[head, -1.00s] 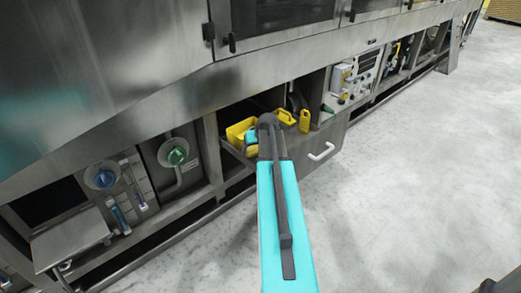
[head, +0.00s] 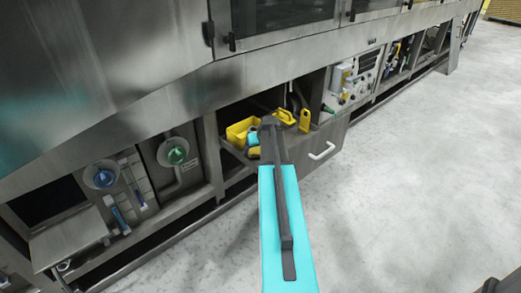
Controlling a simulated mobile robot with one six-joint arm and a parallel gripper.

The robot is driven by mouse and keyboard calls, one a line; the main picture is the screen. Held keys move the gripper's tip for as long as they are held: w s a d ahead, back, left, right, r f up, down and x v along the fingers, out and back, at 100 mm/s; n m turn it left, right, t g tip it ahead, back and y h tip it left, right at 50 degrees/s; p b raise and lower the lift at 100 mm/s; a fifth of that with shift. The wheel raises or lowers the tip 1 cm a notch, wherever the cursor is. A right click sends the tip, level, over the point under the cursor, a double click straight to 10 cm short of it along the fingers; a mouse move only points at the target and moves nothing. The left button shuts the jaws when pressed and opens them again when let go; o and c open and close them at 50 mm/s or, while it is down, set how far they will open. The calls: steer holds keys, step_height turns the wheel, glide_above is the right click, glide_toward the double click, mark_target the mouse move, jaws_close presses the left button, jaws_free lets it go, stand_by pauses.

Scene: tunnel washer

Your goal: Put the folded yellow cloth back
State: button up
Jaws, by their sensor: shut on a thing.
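My arm reaches forward to an open drawer (head: 322,152) under the machine. My gripper (head: 254,146) is at its far end, over the drawer's left part, small and partly hidden by the arm. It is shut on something. A small yellow piece (head: 253,152) with dark parts shows at the gripper, just left of the arm; I take it for the folded yellow cloth, but its folds are too small to make out. A yellow open tub (head: 238,131) stands in the drawer, behind and left of the gripper.
A yellow bottle-like thing (head: 305,120) and another yellow thing (head: 285,116) are in the drawer, right of the arm's end. The drawer front has a white handle (head: 322,152). Machine panels flank the drawer. The pale floor (head: 420,180) on the right is clear.

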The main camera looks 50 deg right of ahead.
steer(key=shift+f, duration=0.4)
steer(key=shift+f, duration=0.1)
steer(key=o, duration=1.1)
steer(key=p+v, duration=0.1)
steer(key=v, duration=0.6)
steer(key=shift+r, duration=0.35)
steer(key=shift+s+a, duration=0.1)
steer(key=shift+r, duration=0.1)
